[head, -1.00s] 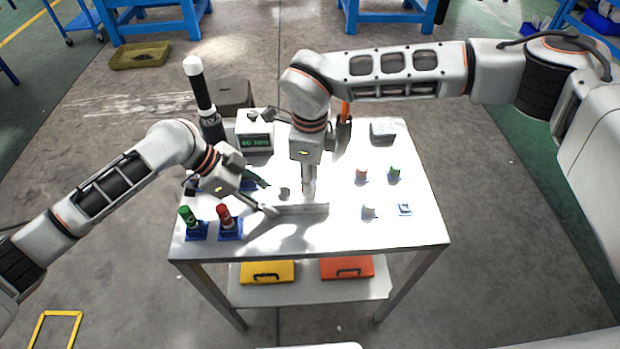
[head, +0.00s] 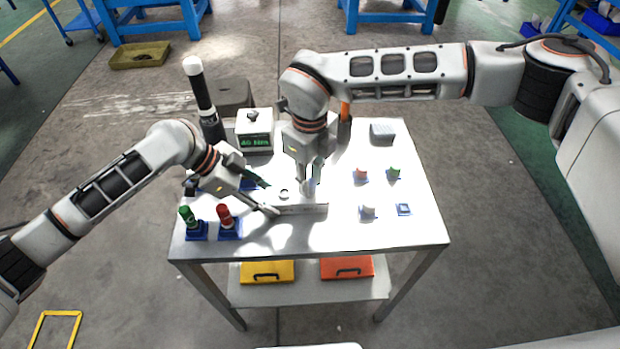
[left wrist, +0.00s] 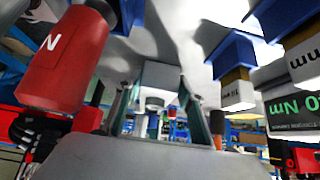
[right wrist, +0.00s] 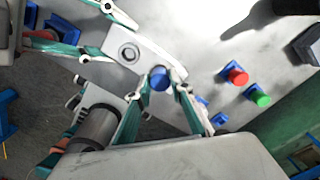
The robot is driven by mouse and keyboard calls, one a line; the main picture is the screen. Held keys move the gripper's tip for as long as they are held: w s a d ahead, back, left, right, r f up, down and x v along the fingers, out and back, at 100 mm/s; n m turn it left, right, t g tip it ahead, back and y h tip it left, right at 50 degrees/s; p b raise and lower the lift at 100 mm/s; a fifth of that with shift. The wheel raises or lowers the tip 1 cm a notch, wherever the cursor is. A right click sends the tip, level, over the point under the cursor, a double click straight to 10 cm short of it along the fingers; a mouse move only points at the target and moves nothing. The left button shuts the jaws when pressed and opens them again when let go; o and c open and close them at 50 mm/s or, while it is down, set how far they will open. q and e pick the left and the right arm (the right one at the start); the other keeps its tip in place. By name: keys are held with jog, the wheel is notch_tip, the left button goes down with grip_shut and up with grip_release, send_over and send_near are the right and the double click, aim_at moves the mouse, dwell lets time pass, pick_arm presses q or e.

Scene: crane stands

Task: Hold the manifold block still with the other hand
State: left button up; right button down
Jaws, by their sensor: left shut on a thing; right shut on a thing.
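The manifold block (head: 300,209) is a pale bar lying on the table near its front middle. It also shows in the right wrist view (right wrist: 128,52), with a round port in its top. My left gripper (head: 269,210) is shut on the block's left end; its fingers stand on both sides of the block in the left wrist view (left wrist: 158,112). My right gripper (head: 310,190) is above the block's right part, shut on a blue round piece (right wrist: 159,78) at the block. Whether that piece is seated cannot be told.
Green (head: 187,216) and red (head: 224,215) handled tools stand in blue holders at the front left. A torque display (head: 254,139) and a black post (head: 201,90) stand behind. Small fittings (head: 361,173) sit on the right, with bare table around them.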

jog(key=m, duration=0.5)
dwell(0.4)
jog(key=m, duration=0.5)
jog(key=c, duration=1.7)
grip_release()
